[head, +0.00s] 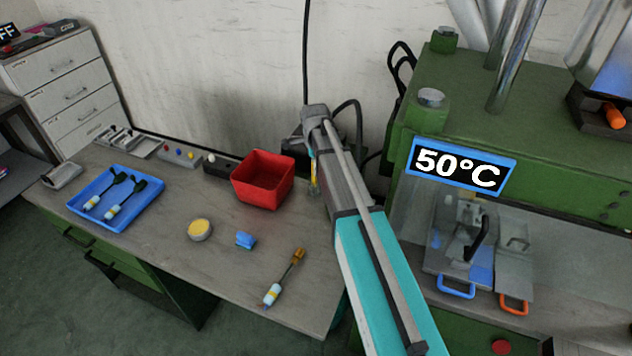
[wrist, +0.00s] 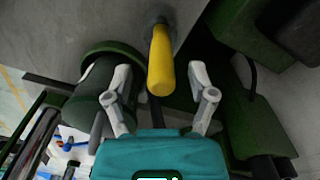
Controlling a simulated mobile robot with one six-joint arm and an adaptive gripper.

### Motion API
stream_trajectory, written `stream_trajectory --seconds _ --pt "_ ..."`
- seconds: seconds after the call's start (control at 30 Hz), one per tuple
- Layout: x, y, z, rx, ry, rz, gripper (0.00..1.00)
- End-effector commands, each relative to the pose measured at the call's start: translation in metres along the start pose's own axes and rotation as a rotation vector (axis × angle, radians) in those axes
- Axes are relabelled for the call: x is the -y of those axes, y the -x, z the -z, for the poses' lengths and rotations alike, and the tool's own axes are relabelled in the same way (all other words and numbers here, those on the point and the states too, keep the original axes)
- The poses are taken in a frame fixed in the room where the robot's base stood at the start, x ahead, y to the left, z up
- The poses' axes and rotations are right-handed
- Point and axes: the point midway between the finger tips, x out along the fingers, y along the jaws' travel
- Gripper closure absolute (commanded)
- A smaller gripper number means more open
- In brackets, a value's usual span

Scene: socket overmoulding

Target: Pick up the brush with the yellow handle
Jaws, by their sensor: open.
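The yellow-handled brush (wrist: 160,62) is in the middle of the wrist view, its rounded handle end towards the camera. In the head view a thin yellow handle (head: 313,166) stands about upright beside the end of my arm, right of the red bin. My gripper (wrist: 159,78) is open, with one finger on each side of the handle. Gaps show between both fingers and the handle, so it is not clamped. The far end of the brush is hard to make out. In the head view my arm hides most of the gripper.
A red bin (head: 262,189) stands just left of my arm. A blue tray (head: 140,215) holds two dark-headed brushes. A yellow-topped tin (head: 199,230), a small blue block (head: 245,240) and another brush (head: 272,294) lie in front. A green press (head: 520,130) stands close on the right.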

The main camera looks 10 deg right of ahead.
Motion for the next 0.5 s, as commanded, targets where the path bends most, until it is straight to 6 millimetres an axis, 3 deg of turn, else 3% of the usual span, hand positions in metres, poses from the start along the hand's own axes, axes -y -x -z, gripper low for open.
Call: stream_trajectory --seconds 0.2,0.5 --pt "0.0 -0.017 0.0 0.0 0.001 -0.001 0.28" --pt "0.0 -0.019 0.0 -0.001 0.001 -0.001 0.28"
